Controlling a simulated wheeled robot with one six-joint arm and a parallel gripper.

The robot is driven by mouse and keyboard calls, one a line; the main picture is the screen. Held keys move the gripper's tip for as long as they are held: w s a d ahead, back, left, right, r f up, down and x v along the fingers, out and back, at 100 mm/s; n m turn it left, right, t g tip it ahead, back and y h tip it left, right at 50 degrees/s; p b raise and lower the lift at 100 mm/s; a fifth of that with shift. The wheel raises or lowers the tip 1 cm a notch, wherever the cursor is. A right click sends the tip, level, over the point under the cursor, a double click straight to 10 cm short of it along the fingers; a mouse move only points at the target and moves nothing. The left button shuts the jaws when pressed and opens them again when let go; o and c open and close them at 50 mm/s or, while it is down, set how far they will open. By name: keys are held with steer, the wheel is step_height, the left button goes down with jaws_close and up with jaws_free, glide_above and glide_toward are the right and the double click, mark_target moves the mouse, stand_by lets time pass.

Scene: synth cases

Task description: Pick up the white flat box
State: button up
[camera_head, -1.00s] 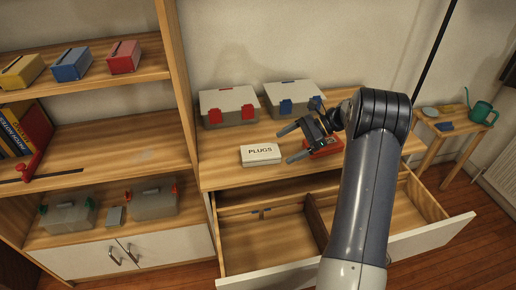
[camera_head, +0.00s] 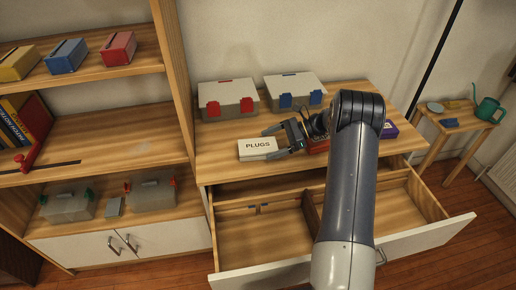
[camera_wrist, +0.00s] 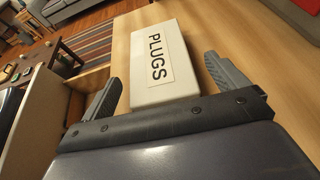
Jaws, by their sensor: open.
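The white flat box (camera_head: 256,150), labelled PLUGS, lies flat on the wooden top of the cabinet. In the wrist view the white flat box (camera_wrist: 160,62) lies ahead of my gripper, its near end reaching in between the two finger tips. My gripper (camera_head: 273,140) is open at the right end of the box in the head view. In the wrist view my gripper (camera_wrist: 160,80) has one finger to each side of the box, with a gap on both sides. The box still rests on the surface.
Behind stand a clear bin with red latches (camera_head: 228,98) and one with blue latches (camera_head: 294,92). A red box (camera_head: 318,146) and a purple box (camera_head: 390,130) are partly hidden by my arm. An open drawer (camera_head: 262,235) juts out below the top.

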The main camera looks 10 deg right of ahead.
mark_target(268, 144)
steer(key=x, duration=0.3)
steer(key=shift+a+f, duration=0.1)
steer(key=shift+a, duration=0.25)
steer(key=shift+c, duration=0.4)
steer(key=c, duration=1.1)
